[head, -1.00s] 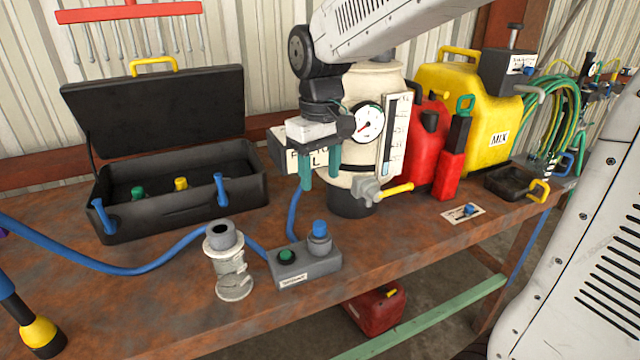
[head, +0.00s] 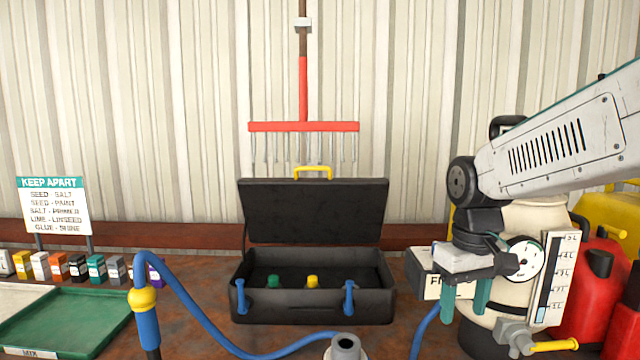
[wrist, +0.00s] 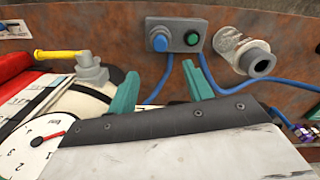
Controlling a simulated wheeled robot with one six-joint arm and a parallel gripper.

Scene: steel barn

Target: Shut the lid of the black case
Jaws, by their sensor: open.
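The black case (head: 314,315) stands on the rusty bench in the middle of the head view. Its lid (head: 314,212) is raised and leans back, with a yellow handle (head: 313,171) on its top edge. Two blue latches hang open on the case's front, the left one (head: 241,297) and the right one (head: 349,298). A green and a yellow knob show inside. My gripper (head: 464,297) is open and empty, to the right of the case and in front of the cream tank. In the wrist view its green fingers (wrist: 158,90) stand apart with nothing between them.
The cream tank (head: 480,320) with a gauge and tap stands right of the case. A blue hose (head: 195,315) runs before the case. A grey pipe fitting (head: 346,347) stands at the front. A green tray (head: 70,318) and small boxes are at left. A red rake (head: 303,127) hangs above the lid.

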